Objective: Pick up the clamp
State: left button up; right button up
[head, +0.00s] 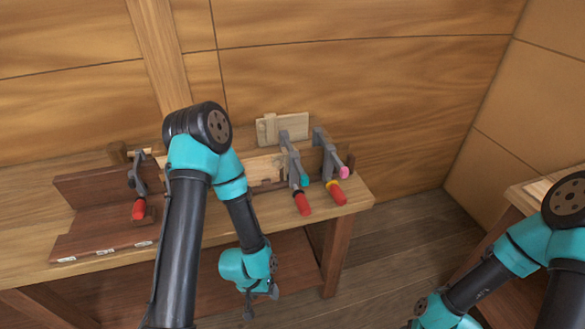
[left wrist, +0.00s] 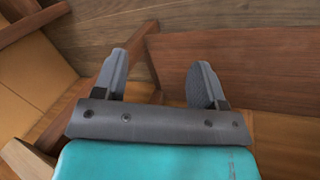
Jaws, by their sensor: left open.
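Three grey clamps with red handles show in the head view. One clamp (head: 138,184) is at the left, on a dark red-brown wooden piece. A second clamp (head: 293,164), with a teal tip, is near the right end of the bench. A third clamp (head: 324,152), with a pink tip and a yellow collar, is just right of it. My left gripper (head: 261,300) hangs low in front of the bench, below and apart from the clamps. Its fingers are spread and empty in the left wrist view (left wrist: 161,72). No clamp shows there. My right gripper is outside the picture.
The wooden bench (head: 355,196) stands against a plank wall. A pale wooden block (head: 290,127) stands behind the right-hand clamps. My left arm hides the bench's middle. Another wooden surface (head: 525,197) is at the right, with open floor (head: 410,240) between.

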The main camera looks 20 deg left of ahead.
pick_arm(q)
jog(key=shift+c, duration=0.5)
jog(key=shift+c, duration=1.4)
jog(key=shift+w, duration=0.1)
